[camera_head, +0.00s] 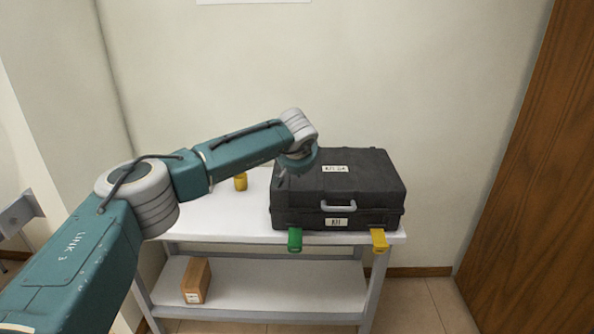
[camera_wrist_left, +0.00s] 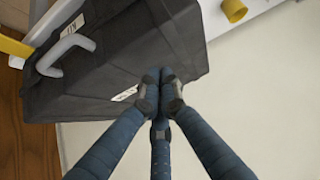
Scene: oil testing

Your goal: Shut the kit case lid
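The black kit case (camera_head: 370,190) stands on the white table, with its grey handle (camera_head: 338,207) facing front. Its lid (camera_head: 375,168) looks down on the base, with no clear gap at the front seam. My left gripper (camera_wrist_left: 163,80) has its three dark fingers drawn together at the tips, with nothing seen between them. The tips are over the lid near a white label; I cannot tell whether they touch it. In the head view the left wrist is at the lid's left side, and the fingers are mostly hidden. My right gripper is in neither view.
The white table (camera_head: 225,222) has free room left of the case, with a yellow cylinder (camera_head: 240,182) towards the back. A green tab (camera_head: 295,240) and a yellow tab (camera_head: 379,240) jut over the front edge. A brown box (camera_head: 196,280) is on the lower shelf.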

